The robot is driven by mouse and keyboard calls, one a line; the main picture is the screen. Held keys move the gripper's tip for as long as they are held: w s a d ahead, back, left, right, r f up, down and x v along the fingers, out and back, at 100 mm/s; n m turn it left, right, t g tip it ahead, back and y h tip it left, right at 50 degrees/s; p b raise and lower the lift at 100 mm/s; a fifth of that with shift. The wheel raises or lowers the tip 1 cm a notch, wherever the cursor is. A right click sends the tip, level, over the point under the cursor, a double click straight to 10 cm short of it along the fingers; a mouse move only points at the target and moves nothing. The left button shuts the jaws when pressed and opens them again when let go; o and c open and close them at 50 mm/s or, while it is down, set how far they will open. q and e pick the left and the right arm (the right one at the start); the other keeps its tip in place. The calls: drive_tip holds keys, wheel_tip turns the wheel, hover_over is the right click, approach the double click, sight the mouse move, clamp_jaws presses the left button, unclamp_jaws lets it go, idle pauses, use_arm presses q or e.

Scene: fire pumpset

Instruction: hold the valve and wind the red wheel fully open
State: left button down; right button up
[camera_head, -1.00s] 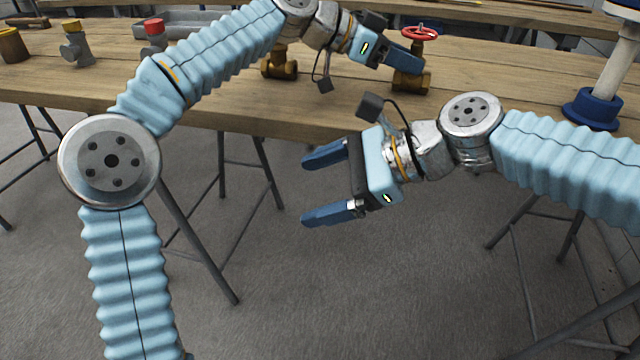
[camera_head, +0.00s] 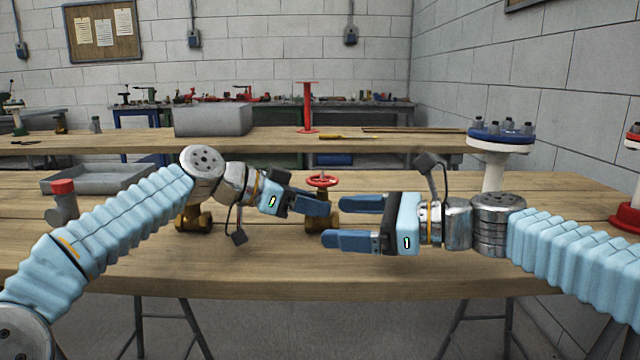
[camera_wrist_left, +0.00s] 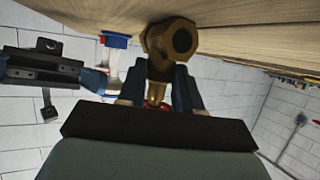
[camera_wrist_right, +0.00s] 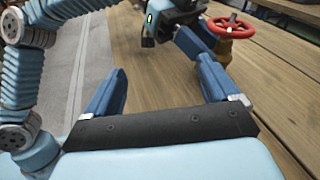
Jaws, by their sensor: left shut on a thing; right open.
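The brass valve (camera_head: 322,222) stands upright on the near wooden table with its red wheel (camera_head: 323,181) on top. My left gripper (camera_head: 314,204) is shut on the valve's body below the wheel; the left wrist view shows its fingers on either side of the brass neck (camera_wrist_left: 158,72). My right gripper (camera_head: 336,221) is open and empty, just right of and in front of the valve, with its fingers pointing left. In the right wrist view the red wheel (camera_wrist_right: 230,32) lies beyond the right fingertips, apart from them.
A second brass valve (camera_head: 186,222) stands left, behind my left arm. A white pedestal with a blue flange (camera_head: 500,140) stands at the right. The table front (camera_head: 290,272) is bare.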

sight(337, 181)
drive_tip(key=w+d+r+m+t, duration=0.3)
drive_tip(key=w+d+m+t, duration=0.1)
drive_tip(key=w+d+m, duration=0.15)
drive_tip(key=shift+n, duration=0.45)
drive_tip(key=x, duration=1.1)
drive_tip(key=shift+s, duration=0.15)
drive_tip(key=shift+c, duration=0.3)
drive_tip(key=c, duration=1)
